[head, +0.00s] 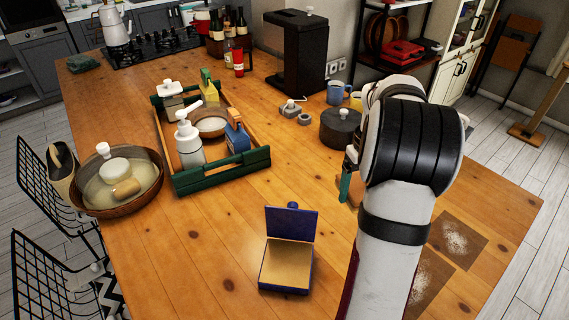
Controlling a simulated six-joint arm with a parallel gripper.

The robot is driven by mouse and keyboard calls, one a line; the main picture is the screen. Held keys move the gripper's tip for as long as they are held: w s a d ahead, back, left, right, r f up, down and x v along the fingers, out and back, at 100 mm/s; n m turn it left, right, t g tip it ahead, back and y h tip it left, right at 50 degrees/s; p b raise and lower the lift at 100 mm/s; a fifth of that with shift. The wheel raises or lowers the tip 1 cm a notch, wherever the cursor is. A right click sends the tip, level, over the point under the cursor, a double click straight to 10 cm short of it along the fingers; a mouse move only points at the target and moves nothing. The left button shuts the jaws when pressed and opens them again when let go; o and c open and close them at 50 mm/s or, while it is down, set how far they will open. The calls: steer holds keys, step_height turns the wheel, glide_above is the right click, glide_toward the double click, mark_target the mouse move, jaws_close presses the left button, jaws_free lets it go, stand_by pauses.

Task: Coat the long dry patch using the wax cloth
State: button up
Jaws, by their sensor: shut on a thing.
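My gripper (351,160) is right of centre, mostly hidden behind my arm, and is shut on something. A narrow teal piece (345,186) shows below it. It seems to be part of the wax cloth, but most of it is hidden. Two darker, dull patches with whitish specks mark the right side of the wooden top. One patch (458,240) is in full view. The other patch (428,279) is partly covered by my arm, so I cannot tell its full length. My gripper is beyond both patches.
An open blue box (287,264) with a tan inside stands at front centre. A green-ended wooden tray (222,172) with bottles and a bowl (123,202) are left. A dark lidded pot (340,127) is behind my gripper. The front left top is clear.

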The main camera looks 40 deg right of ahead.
mark_target(428, 300)
steer(key=shift+s+d+f+m, duration=0.25)
steer(key=shift+s+f+m, duration=0.5)
steer(key=shift+s+f, duration=2)
steer(key=shift+s+d+f+m, duration=0.2)
steer(key=shift+s+f+m, duration=0.6)
steer(key=shift+s+f, duration=1.95)
steer(key=shift+s+d+f+m, duration=0.25)
steer(key=shift+s+f+m, duration=0.5)
steer(key=shift+s+f, duration=1.95)
steer(key=shift+s+f, duration=0.2)
steer(key=shift+f, duration=0.35)
steer(key=shift+s+f, duration=0.15)
steer(key=shift+f, duration=0.4)
steer(key=shift+s, duration=3.75)
steer(key=shift+d, duration=0.15)
steer(key=shift+d, duration=1.1)
